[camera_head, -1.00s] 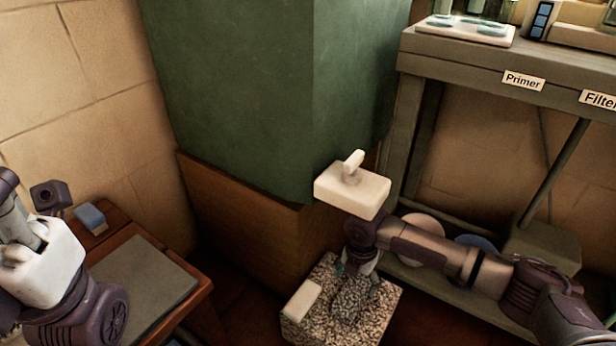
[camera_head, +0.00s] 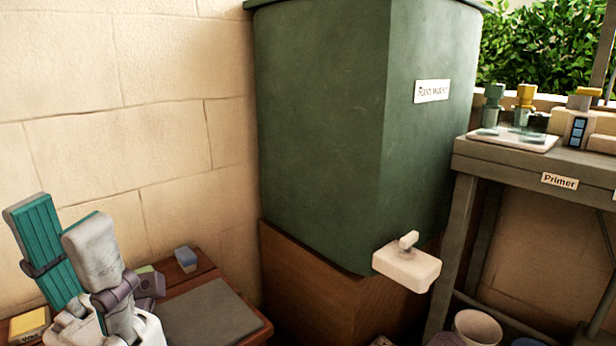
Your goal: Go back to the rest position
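My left gripper (camera_head: 64,234) is at the lower left, in front of the pale block wall, with its fingers pointing up. One finger shows a teal ribbed pad and the other a grey-white back. The fingers stand apart with nothing visible between them, so it is open. It appears in front of the left part of a small wooden table (camera_head: 250,318). My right gripper is not in view.
A green rain water tank (camera_head: 325,130) with a white tap (camera_head: 408,265) stands on a wooden base. The table holds a grey mat (camera_head: 212,312), a blue block (camera_head: 187,258) and a yellow box (camera_head: 30,323). A bench labelled Primer (camera_head: 530,165) is at right.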

